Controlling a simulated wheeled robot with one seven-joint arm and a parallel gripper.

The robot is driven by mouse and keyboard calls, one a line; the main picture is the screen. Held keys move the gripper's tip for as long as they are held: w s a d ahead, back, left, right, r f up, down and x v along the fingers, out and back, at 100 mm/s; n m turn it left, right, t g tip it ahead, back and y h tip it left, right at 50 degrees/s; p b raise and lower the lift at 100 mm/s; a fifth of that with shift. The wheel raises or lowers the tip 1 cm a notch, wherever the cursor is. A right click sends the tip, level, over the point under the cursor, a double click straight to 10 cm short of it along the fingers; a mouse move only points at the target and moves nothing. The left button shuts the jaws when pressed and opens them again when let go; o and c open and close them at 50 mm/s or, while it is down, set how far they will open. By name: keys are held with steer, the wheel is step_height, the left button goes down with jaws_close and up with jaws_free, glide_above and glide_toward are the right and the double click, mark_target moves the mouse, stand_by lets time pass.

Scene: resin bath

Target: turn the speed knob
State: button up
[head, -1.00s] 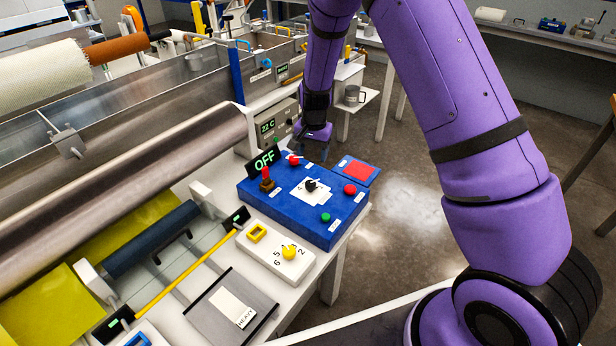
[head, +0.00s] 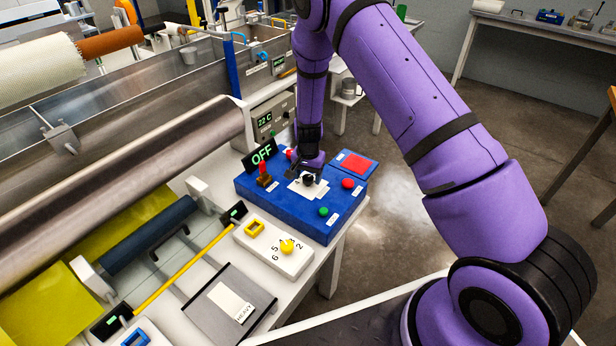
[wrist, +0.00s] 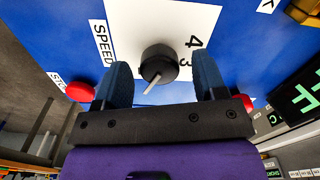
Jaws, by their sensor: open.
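The speed knob (head: 308,179) is a small black dial with a light pointer line, on a white plate (head: 297,190) on the blue control box (head: 334,225). In the wrist view the knob (wrist: 158,64) shows upper middle, with "SPEED" printed to its left and the numbers 3 and 4 to its right. My gripper (wrist: 163,80) is open, its two blue fingers on either side of the knob in that view. I cannot tell whether the fingertips reach down to it. In the head view my gripper (head: 303,170) is just behind the knob, partly hidden by my arm.
On the box are a red button (head: 348,183), a green button (head: 323,211) and a red-tipped lever (head: 263,172). A dark display (head: 261,154) reads OFF. A white panel with a yellow knob (head: 287,246) sits in front.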

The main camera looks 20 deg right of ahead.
steer(key=shift+f, duration=0.3)
steer(key=c, duration=0.9)
steer(key=shift+c, duration=0.2)
steer(key=n, duration=0.8)
steer(key=shift+n, duration=0.3)
